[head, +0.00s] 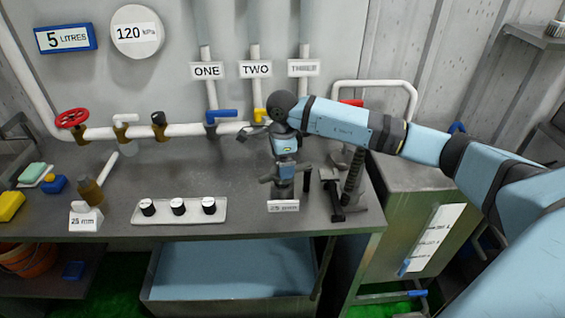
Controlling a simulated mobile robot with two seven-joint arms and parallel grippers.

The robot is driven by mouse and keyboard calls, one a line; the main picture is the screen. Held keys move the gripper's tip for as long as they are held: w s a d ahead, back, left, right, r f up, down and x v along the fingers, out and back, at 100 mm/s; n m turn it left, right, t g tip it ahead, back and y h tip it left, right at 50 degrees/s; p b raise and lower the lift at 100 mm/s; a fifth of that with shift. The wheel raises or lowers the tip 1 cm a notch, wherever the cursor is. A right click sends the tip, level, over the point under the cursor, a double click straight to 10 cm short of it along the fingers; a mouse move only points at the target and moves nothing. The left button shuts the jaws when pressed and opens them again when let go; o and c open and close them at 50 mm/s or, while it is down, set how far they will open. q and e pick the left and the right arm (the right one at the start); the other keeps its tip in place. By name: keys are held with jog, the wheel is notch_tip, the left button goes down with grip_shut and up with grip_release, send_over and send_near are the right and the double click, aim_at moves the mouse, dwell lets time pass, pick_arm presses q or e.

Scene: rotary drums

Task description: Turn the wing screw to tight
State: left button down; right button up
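My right arm reaches in from the right, and its gripper (285,188) points down over the bench, right of the middle. Its fingers are small and dark against a dark fitting below, so I cannot tell whether they are open or shut. A small label plate (283,206), too small to read, stands in front of that fitting. I cannot make out the wing screw for certain; it may be hidden by my gripper. My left gripper is not in view.
A dark metal stand (345,190) is close on the gripper's right. A tray with black knobs (180,218) lies to the left. Behind runs a white pipe (185,130) with coloured valves. The bench (225,180) between tray and gripper is clear.

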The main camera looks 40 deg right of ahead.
jog(key=shift+m, duration=0.3)
jog(key=o, duration=0.7)
jog(key=shift+o, duration=0.2)
jog(key=shift+r, duration=0.1)
notch_tip(320, 180, up, 14)
jog(key=b, duration=0.2)
